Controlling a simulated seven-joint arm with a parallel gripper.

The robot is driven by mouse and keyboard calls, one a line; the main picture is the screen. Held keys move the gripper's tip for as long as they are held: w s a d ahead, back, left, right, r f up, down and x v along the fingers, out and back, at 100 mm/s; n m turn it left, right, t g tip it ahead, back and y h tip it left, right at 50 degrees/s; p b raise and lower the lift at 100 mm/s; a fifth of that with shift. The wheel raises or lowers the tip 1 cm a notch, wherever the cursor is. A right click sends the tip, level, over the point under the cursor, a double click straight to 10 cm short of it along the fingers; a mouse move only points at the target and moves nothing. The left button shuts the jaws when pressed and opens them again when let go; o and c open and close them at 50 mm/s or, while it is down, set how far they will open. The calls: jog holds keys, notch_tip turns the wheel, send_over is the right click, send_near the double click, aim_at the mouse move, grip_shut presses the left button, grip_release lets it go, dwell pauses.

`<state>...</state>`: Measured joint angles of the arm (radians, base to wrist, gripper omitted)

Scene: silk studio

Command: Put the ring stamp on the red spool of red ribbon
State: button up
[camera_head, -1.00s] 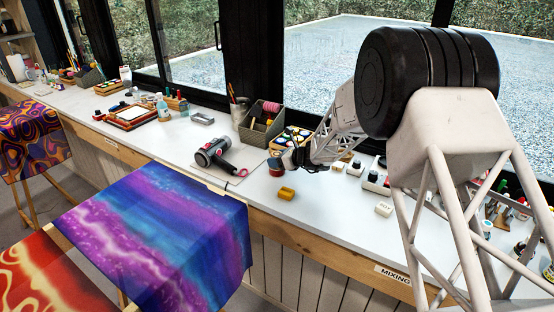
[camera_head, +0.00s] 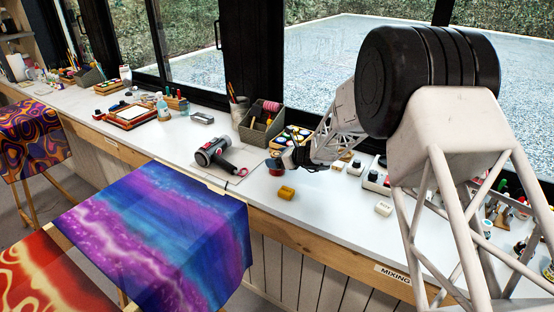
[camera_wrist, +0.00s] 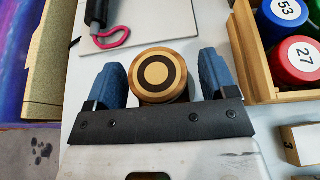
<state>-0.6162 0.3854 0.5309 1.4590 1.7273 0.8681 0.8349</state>
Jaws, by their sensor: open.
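A hair dryer (camera_head: 213,151) lies on a board to the left. The grey bin (camera_head: 262,132) and a wooden tray of numbered jars (camera_wrist: 262,95) stand close behind.

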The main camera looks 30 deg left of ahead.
jog(key=v, duration=1.2)
jog(key=shift+d, duration=0.1)
dwell(0.7)
jog(key=s+d+r+n+h, duration=0.25)
jog(key=s+d+r, duration=0.25)
jog(key=d, duration=0.5)
jog(key=s+d+r+n+h, duration=0.1)
jog(key=s+d+r+n, duration=0.4)
jog(key=d, duration=0.5)
jog(key=s+d+r+n+h, duration=0.2)
jog(key=s+d+r, duration=0.4)
jog(key=d, duration=0.3)
jog(key=s+d+r+n+t+h, duration=0.1)
jog(key=s+d+n+h, duration=0.7)
jog(key=s+d, duration=1.9)
jog(key=shift+s+d+t, duration=0.2)
jog(key=shift+d+t, duration=0.4)
jog(key=shift+t, duration=0.2)
jog(key=shift+r, duration=0.1)
